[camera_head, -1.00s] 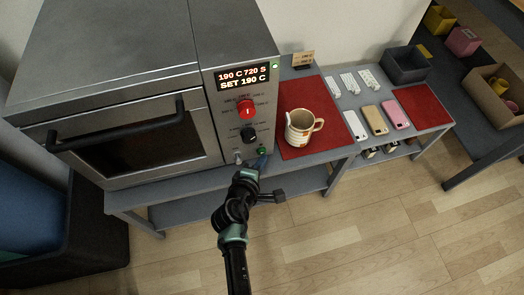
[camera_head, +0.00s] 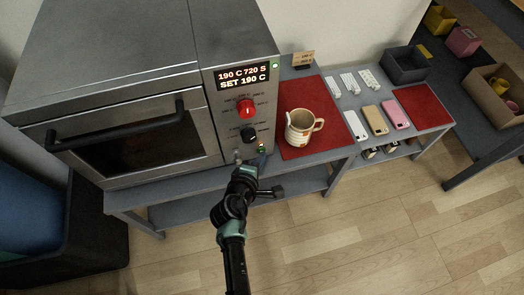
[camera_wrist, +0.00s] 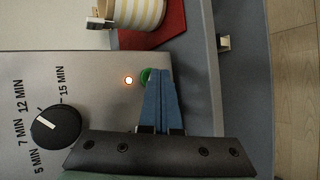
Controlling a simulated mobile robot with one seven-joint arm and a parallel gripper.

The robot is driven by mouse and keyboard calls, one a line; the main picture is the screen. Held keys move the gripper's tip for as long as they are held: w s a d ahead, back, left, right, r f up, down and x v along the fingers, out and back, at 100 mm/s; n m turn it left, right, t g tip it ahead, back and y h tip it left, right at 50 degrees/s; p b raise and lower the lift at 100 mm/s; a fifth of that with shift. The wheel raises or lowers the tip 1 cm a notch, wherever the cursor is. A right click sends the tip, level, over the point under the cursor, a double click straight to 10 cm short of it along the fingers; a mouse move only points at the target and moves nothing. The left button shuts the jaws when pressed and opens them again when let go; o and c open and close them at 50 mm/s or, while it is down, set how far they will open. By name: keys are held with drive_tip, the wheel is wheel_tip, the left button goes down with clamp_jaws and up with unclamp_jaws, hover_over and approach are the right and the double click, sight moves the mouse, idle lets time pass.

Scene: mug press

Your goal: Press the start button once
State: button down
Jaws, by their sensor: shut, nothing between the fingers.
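The press machine (camera_head: 205,100) has a front panel with a display (camera_head: 243,77) reading "190 C 720 S" and "SET 190 C". The green start button (camera_wrist: 146,76) is low on the panel, partly hidden behind my fingertips. In the head view my gripper (camera_head: 262,160) is at the panel's lower right.
A red knob (camera_head: 246,108) and a black timer knob (camera_wrist: 55,127) are on the same panel. A striped mug (camera_head: 301,127) stands on a red mat (camera_head: 325,100) just right of the machine. Phone cases (camera_head: 375,120) lie farther right. The floor in front is clear.

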drive_tip(key=shift+s, duration=0.1)
drive_tip(key=shift+s+d+p, duration=0.25)
drive_tip(key=shift+s+p, duration=0.1)
drive_tip(key=shift+s, duration=0.35)
drive_tip(key=s, duration=0.1)
drive_tip(key=s+d+p, duration=0.1)
drive_tip(key=s, duration=0.2)
drive_tip(key=shift+s+d, duration=0.3)
drive_tip(key=shift+s, duration=0.1)
idle(0.9)
